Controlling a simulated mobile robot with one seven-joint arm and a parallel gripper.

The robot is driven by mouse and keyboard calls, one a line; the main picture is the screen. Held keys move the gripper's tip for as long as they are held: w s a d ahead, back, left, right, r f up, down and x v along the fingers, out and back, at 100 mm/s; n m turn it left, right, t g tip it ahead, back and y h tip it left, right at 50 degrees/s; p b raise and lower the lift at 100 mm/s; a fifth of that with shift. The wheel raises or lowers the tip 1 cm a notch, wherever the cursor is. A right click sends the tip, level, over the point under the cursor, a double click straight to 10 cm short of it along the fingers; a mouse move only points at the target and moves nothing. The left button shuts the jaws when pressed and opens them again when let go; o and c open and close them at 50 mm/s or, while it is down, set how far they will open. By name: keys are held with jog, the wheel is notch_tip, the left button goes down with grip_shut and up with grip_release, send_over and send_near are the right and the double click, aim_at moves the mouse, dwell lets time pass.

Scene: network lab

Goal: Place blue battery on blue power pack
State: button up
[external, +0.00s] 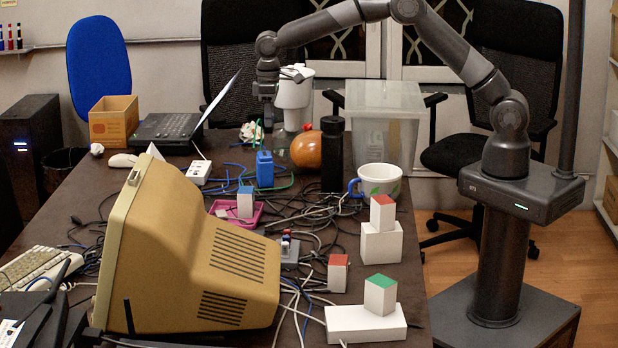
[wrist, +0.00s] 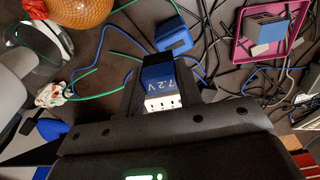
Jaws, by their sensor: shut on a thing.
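In the external view my gripper (external: 267,98) is above the far part of the table, and the battery is hard to make out there. A blue pack (external: 264,170), likely the blue power pack, stands on the table below my gripper among cables. It also shows just beyond the fingertips in the wrist view (wrist: 173,36), apart from the battery.
A blue-topped white block (external: 245,203) stands in a pink tray (external: 225,208). The monitor (external: 190,250) fills the near left. Cables cover the middle.

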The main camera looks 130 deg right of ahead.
jog(key=shift+w+a+f, duration=0.2)
jog(key=shift+w+f, duration=0.2)
jog(key=shift+w, duration=0.25)
jog(key=shift+w+a+f, duration=0.15)
jog(key=shift+w+f, duration=0.25)
jog(key=shift+w, duration=0.2)
jog(key=shift+f, duration=1.95)
jog(key=shift+f, duration=0.1)
jog(key=o, duration=1)
notch_tip(320, 180, up, 12)
